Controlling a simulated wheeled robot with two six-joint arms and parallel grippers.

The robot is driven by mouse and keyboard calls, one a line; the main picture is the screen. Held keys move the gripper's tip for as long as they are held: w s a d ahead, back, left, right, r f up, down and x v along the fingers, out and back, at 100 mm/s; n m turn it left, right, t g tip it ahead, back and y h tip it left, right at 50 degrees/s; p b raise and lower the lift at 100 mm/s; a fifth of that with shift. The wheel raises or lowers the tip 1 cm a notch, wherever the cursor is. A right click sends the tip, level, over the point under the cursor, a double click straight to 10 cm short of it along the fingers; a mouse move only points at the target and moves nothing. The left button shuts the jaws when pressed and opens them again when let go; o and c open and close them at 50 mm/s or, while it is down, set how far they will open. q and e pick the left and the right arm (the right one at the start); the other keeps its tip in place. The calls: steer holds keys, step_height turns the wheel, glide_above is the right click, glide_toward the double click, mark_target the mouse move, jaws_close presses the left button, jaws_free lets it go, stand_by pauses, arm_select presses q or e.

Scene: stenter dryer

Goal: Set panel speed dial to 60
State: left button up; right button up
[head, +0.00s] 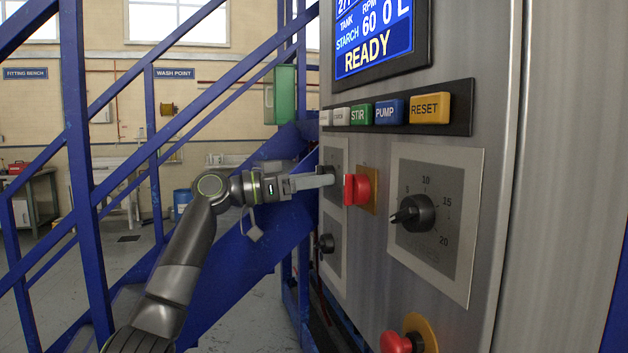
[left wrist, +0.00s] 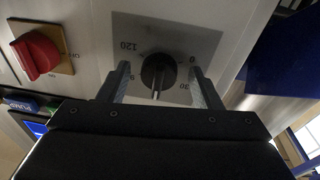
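The speed dial is a black round knob (left wrist: 158,72) on a grey square plate, seen upside down in the left wrist view, with "120" and "30" readable among its marks. A pale pointer line on the knob runs toward the bottom of that view; the mark it points at is hidden. My left gripper (left wrist: 159,70) is open, one finger on each side of the knob, with a small gap on both sides. In the head view my left gripper (head: 328,179) reaches the upper left dial plate and covers most of that knob. My right gripper is not in view.
A red switch (head: 361,189) sits close right of my left gripper. A dial marked 5 to 20 (head: 413,213) is further right, a small black knob (head: 326,243) below. The screen (head: 376,40) reads 60 under RPM and READY. Blue stair rails (head: 150,110) stand at left.

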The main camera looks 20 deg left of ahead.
arm_select(q)
steer(key=b+v, duration=0.4)
steer(key=v, duration=1.3)
steer(key=shift+a, duration=0.2)
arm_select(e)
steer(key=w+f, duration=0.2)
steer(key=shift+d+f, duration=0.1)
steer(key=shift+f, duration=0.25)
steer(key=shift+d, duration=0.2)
